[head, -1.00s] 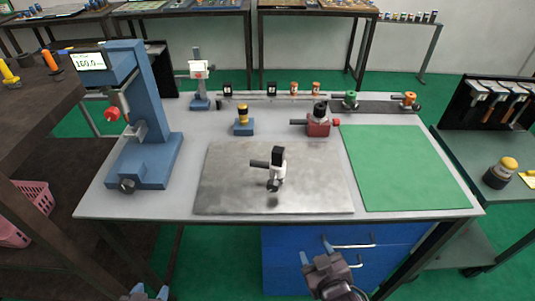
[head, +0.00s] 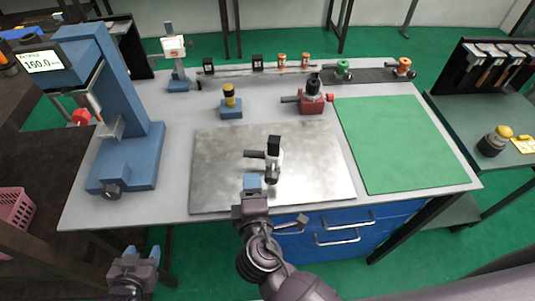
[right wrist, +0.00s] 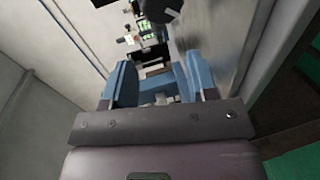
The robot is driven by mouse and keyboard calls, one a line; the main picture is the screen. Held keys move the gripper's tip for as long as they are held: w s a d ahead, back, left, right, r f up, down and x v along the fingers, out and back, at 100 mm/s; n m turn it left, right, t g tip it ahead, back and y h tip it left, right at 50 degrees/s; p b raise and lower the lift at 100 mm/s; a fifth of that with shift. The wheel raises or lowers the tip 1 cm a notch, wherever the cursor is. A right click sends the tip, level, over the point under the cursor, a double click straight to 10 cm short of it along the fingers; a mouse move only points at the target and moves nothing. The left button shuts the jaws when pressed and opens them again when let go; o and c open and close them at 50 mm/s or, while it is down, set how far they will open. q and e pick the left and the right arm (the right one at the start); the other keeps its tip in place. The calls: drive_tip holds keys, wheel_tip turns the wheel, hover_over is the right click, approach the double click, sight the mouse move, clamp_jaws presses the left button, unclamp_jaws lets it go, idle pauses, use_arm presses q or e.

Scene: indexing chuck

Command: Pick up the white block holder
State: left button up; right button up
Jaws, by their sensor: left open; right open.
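The white block holder (head: 273,166) stands on the metal plate (head: 215,165) in the middle of the bench. It has a white body, a black top and a dark handle pointing left. My right gripper (head: 252,182) is just in front of it, slightly left, over the plate's front edge, and appears apart from it. Its blue fingers are open and empty in the right wrist view (right wrist: 160,85). A dark rounded part shows ahead of them at the top; I cannot tell which part it is. My left gripper (head: 142,252) is open and empty, low in front of the bench.
A red block holder (head: 311,102) and a blue base with a yellow-and-black piece (head: 231,105) stand behind the plate. A blue press-like device (head: 135,130) stands at the left. A green mat (head: 395,145) lies clear at the right. Blue drawers (head: 345,225) are below the front edge.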

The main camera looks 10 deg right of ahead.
sight(249, 156)
drive_tip(key=w, duration=0.4)
drive_tip(key=shift+w+f, duration=0.4)
drive_tip(key=shift+w+a+f+p, duration=0.1)
drive_tip(key=shift+w+p, duration=0.15)
drive_tip(key=shift+w, duration=0.65)
drive_tip(key=shift+w+d+f+p, duration=0.1)
drive_tip(key=shift+w+p, duration=0.1)
drive_tip(key=shift+w, duration=0.65)
drive_tip(key=shift+w+a+f+p, duration=0.1)
drive_tip(key=shift+w+p, duration=0.15)
drive_tip(key=shift+w, duration=0.65)
clamp_jaws()
